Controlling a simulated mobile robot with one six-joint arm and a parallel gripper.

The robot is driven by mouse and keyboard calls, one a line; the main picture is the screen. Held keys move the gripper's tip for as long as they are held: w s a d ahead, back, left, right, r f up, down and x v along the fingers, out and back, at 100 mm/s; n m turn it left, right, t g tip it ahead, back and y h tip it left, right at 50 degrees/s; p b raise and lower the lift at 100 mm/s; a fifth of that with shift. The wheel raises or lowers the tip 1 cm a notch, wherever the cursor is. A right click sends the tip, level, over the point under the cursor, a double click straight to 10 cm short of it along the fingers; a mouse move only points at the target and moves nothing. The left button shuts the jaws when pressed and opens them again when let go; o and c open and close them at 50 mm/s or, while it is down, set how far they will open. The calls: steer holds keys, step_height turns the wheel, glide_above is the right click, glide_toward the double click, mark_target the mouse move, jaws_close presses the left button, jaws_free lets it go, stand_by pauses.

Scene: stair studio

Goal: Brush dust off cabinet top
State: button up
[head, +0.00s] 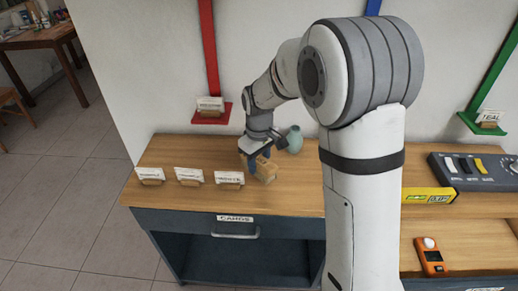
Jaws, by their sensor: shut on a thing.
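The cabinet (209,257) is dark blue-grey with a light wood top (178,155) and a drawer labelled "CARDS". My gripper (259,161) is low over the middle of the top, pointing down. It is shut on a small tan block-like thing (266,172), which may be the brush. Its bristles are not clear, and I cannot tell whether it touches the wood. No dust can be made out at this size.
Three white cards in wooden holders (190,176) stand along the front left of the top. A teal vase (294,139) stands just right of my gripper. A red wall strip with a small shelf (212,112) is behind. My arm hides the right part of the top.

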steer(key=shift+r+p, duration=0.8)
steer(key=shift+r, duration=0.65)
